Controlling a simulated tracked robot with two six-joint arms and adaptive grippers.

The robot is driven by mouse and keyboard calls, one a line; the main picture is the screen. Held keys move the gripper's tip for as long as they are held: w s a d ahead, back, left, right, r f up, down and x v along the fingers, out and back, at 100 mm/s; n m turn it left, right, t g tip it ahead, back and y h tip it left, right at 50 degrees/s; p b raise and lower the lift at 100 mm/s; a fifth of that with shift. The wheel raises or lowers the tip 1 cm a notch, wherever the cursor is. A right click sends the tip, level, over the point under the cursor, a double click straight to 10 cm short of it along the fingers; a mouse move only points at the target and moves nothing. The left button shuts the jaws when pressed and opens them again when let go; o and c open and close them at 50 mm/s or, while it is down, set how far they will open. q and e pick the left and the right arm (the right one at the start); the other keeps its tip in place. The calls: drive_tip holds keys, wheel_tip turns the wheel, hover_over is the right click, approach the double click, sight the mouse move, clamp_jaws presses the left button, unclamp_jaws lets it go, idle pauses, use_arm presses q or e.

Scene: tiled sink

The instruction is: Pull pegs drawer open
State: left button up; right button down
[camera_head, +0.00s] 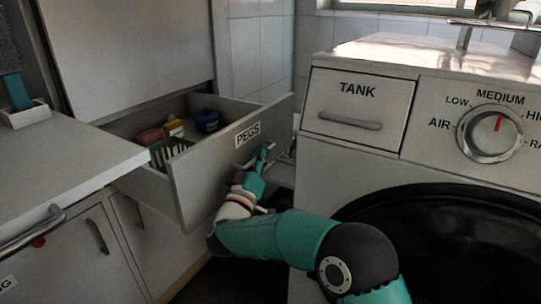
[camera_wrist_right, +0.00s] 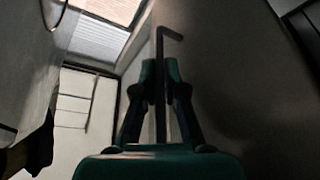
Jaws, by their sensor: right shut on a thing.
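The pegs drawer (camera_head: 228,160) stands pulled out from the grey cabinet in the head view, with a "PEGS" label on its front. Inside it are a green basket (camera_head: 170,152), a dark blue round item (camera_head: 207,121), a yellow item (camera_head: 173,127) and a reddish item (camera_head: 150,136). My right gripper (camera_head: 262,158) is at the drawer front, just below the label. In the right wrist view my right gripper (camera_wrist_right: 160,75) is shut on the drawer's bar handle (camera_wrist_right: 160,50). My left gripper is not in view.
A washer-like machine (camera_head: 420,120) with a "TANK" drawer (camera_head: 357,105) and a dial (camera_head: 488,134) stands close on the right. A white counter (camera_head: 60,165) is at the left, with cabinet doors below. The gap between drawer and machine is narrow.

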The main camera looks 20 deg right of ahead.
drive_tip(key=shift+s+d+f, duration=0.15)
drive_tip(key=shift+s+f, duration=0.1)
drive_tip(key=shift+s, duration=0.2)
drive_tip(key=c, duration=1.5)
unclamp_jaws()
drive_tip(key=shift+d, duration=0.15)
drive_tip(key=shift+r, duration=0.1)
drive_tip(key=v, duration=1.2)
